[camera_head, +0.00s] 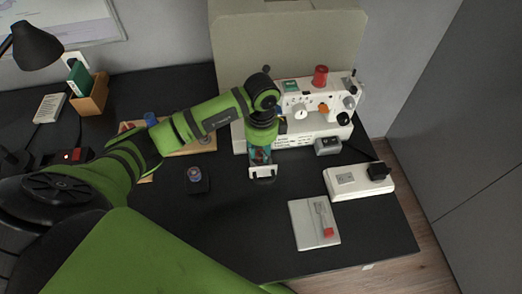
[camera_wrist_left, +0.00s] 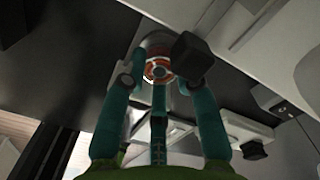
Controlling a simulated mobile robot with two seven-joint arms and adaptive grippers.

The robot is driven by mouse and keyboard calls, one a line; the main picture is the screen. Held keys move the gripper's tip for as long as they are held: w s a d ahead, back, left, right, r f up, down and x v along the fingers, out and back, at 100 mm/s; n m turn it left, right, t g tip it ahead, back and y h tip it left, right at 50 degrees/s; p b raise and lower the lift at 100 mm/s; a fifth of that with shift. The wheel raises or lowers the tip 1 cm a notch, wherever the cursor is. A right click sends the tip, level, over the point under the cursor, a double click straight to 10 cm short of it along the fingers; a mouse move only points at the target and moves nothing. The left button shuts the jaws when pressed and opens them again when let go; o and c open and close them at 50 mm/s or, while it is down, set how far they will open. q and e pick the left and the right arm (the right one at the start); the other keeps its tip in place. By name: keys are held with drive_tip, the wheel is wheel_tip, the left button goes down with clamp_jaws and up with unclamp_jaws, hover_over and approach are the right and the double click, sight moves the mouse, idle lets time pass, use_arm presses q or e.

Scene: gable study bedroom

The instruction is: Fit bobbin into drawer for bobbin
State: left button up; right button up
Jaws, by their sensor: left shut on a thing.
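My left gripper (camera_head: 261,172) is just in front of the left part of the white sewing machine (camera_head: 318,127), above the dark desk. In the left wrist view its teal fingers (camera_wrist_left: 163,75) are closed around a round grey piece with orange rings, which looks like the bobbin (camera_wrist_left: 157,70). The fingers hide part of it. A small grey box (camera_head: 328,146) at the machine's front right may be the drawer; I cannot tell for sure. My right gripper is not in view.
A white block with a black plug (camera_head: 345,181) and a pale plate with a red-ended tool (camera_head: 305,225) lie to the right. A small black holder (camera_head: 196,184) stands left of the gripper. A beige panel (camera_head: 285,40) rises behind the machine. The front-middle desk is clear.

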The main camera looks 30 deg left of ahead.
use_arm(q)
drive_tip(key=shift+f, duration=0.6)
drive_tip(key=shift+f, duration=0.1)
drive_tip(key=shift+f, duration=0.25)
drive_tip(key=shift+s+d+f+b, duration=0.1)
drive_tip(key=shift+s+f+b, duration=0.2)
drive_tip(key=shift+b, duration=0.05)
drive_tip(key=o, duration=0.9)
drive_tip(key=shift+f, duration=0.2)
